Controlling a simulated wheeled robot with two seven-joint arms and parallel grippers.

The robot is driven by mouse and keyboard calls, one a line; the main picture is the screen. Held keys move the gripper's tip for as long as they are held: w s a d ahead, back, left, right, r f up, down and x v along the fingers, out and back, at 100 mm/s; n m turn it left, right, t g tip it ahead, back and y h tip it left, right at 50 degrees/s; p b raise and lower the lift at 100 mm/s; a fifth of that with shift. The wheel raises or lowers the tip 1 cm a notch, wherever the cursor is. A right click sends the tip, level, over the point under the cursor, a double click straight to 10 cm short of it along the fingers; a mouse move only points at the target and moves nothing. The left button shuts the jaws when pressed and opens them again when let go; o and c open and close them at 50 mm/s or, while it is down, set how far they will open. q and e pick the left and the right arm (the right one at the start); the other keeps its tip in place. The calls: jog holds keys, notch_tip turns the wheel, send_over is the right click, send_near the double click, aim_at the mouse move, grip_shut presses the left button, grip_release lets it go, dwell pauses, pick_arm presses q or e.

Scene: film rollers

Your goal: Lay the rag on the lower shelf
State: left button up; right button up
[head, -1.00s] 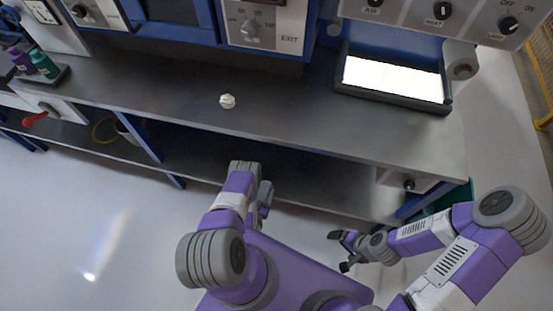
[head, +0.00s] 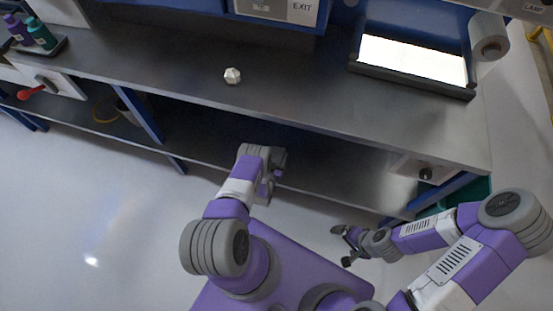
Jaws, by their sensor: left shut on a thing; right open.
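The lower shelf (head: 330,183) is a grey metal surface under the workbench, dark toward its back. My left gripper (head: 266,190) points down at the shelf's front edge, near its middle. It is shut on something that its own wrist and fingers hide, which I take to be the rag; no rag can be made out. Whether it touches the shelf cannot be told. My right gripper (head: 345,246) is open and empty, in front of the shelf's right part, over the floor.
The bench top (head: 300,100) above the shelf overhangs it and carries a small white crumpled lump (head: 232,76). A blue post (head: 140,112) divides the shelf on the left. A yellow ring (head: 104,110) and a bucket (head: 127,112) are beyond it. The shelf's middle looks clear.

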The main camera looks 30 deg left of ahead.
pick_arm(q)
jog(key=shift+w, duration=0.1)
jog(key=o, duration=1)
jog(key=shift+f, duration=0.15)
jog(key=shift+o, duration=0.2)
